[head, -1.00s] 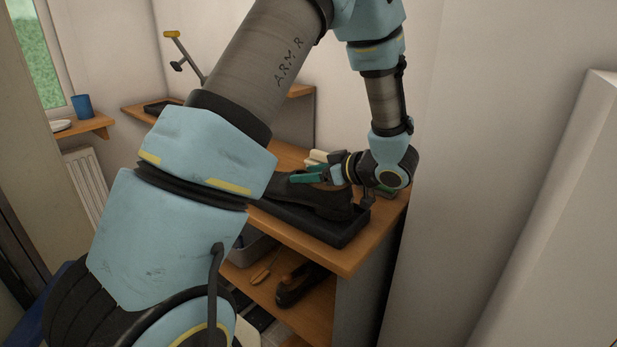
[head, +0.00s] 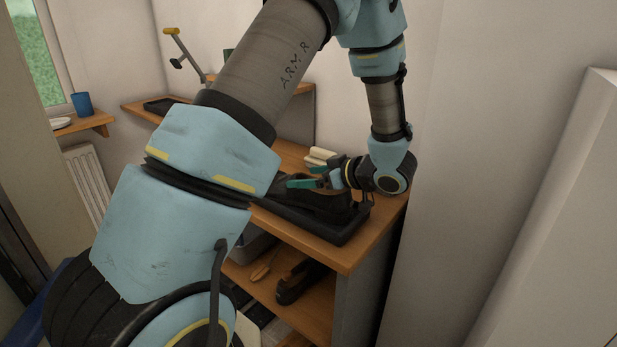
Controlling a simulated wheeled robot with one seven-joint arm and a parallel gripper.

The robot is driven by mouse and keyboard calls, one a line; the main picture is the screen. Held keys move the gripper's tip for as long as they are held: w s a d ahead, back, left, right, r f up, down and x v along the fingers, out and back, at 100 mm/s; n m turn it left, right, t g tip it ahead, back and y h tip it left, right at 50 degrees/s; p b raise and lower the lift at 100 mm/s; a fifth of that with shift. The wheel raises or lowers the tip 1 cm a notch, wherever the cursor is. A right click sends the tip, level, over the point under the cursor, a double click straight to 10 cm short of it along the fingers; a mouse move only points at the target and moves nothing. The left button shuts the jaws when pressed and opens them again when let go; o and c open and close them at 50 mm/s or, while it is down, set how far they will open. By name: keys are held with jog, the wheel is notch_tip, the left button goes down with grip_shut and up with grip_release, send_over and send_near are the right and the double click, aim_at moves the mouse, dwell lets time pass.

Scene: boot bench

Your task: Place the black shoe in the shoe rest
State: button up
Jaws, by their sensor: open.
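A black shoe (head: 328,203) sits on a black tray-like rest (head: 340,237) on the wooden bench top, in the head view. The shoe's left end is hidden behind my arm. My gripper (head: 305,181), with teal fingers, is at the shoe's upper side, open. I cannot tell whether its fingers touch the shoe. A small upright part (head: 367,192) stands at the rest's right end, partly behind my wrist.
Another dark shoe (head: 300,283) lies on the lower shelf (head: 300,312), near a wooden-handled item (head: 262,271) and a grey bin (head: 250,245). Pale blocks (head: 320,157) lie behind the rest. A wall stands close on the right.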

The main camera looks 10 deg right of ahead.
jog(key=shift+r, duration=0.15)
jog(key=b+v, duration=0.2)
jog(key=v, duration=1)
